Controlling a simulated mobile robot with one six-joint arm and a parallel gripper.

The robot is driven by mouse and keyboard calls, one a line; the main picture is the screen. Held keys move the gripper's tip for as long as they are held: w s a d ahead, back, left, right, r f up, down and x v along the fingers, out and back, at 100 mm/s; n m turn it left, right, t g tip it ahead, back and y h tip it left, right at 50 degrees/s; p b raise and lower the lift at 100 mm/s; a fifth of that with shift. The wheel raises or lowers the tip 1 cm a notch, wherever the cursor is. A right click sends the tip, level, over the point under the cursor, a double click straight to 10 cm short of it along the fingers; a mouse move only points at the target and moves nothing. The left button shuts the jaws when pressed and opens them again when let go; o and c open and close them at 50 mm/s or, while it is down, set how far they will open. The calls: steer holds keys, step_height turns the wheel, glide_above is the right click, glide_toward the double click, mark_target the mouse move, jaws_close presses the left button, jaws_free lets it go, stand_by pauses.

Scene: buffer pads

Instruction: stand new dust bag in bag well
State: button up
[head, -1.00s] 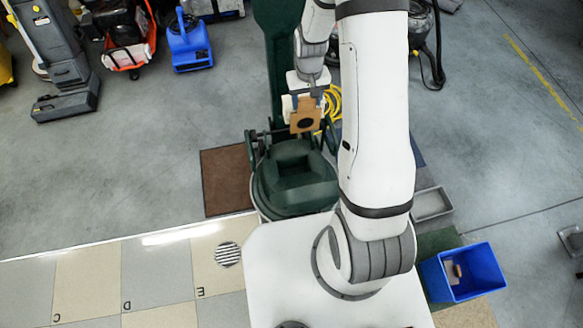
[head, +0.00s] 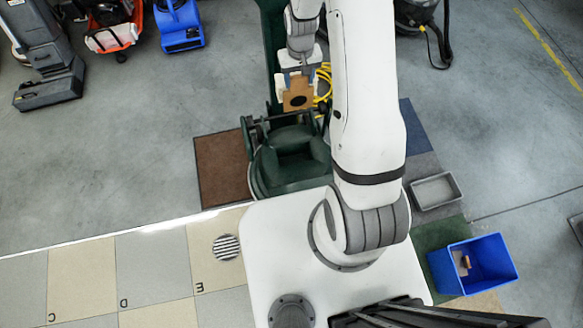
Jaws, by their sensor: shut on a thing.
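My gripper (head: 293,78) is shut on the new dust bag (head: 298,92), which has a brown card collar with a dark round hole and a pale body partly hidden behind it. The gripper holds the bag up in front of the dark green machine. The machine's bag well (head: 291,143) is the squarish recess in its green body, just below the bag in the picture. The bag is apart from the well.
A brown mat (head: 222,170) lies left of the machine. A yellow coiled cord (head: 323,82) is behind the bag. A grey tray (head: 435,191) and a blue bin (head: 473,266) with a small brown item inside stand at right. Open floor lies at left.

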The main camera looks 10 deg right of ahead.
step_height(320, 180, down, 60)
steer(key=w+b, duration=0.1)
steer(key=b, duration=3.9)
steer(key=shift+b, duration=0.4)
steer(key=shift+d, duration=0.1)
steer(key=shift+f, duration=0.15)
steer(key=o, duration=0.8)
steer(key=shift+c, duration=0.2)
steer(key=o, duration=0.5)
